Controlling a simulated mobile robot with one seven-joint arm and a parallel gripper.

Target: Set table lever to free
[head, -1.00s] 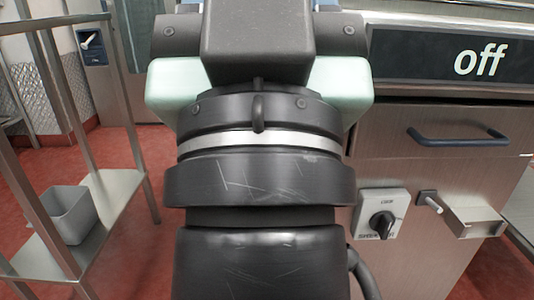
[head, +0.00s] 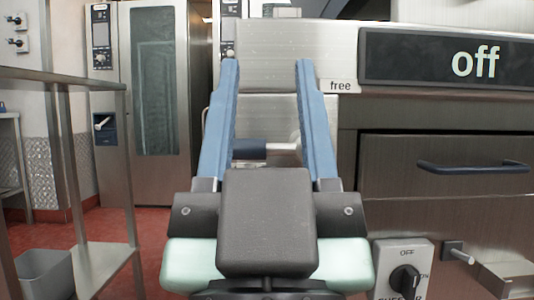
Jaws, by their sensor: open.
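My gripper (head: 269,66) is open, with its two blue fingers pointing away from me toward the steel front of the machine. A short horizontal lever with a dark blue grip (head: 250,149) and a pale metal rod shows between the fingers, lower than their tips in the picture. I take it for the table lever. I cannot tell how far it is from the fingers, and no contact shows. A label reading "free" (head: 341,86) is on the machine just right of the right finger. My gripper body hides the area below the lever.
A dark panel reading "off" (head: 475,60) is at upper right, above a drawer with a blue handle (head: 472,166). A rotary switch (head: 405,281) is at lower right. A steel rack (head: 100,265) holding a grey bin (head: 45,274) stands left. An oven (head: 155,95) stands behind.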

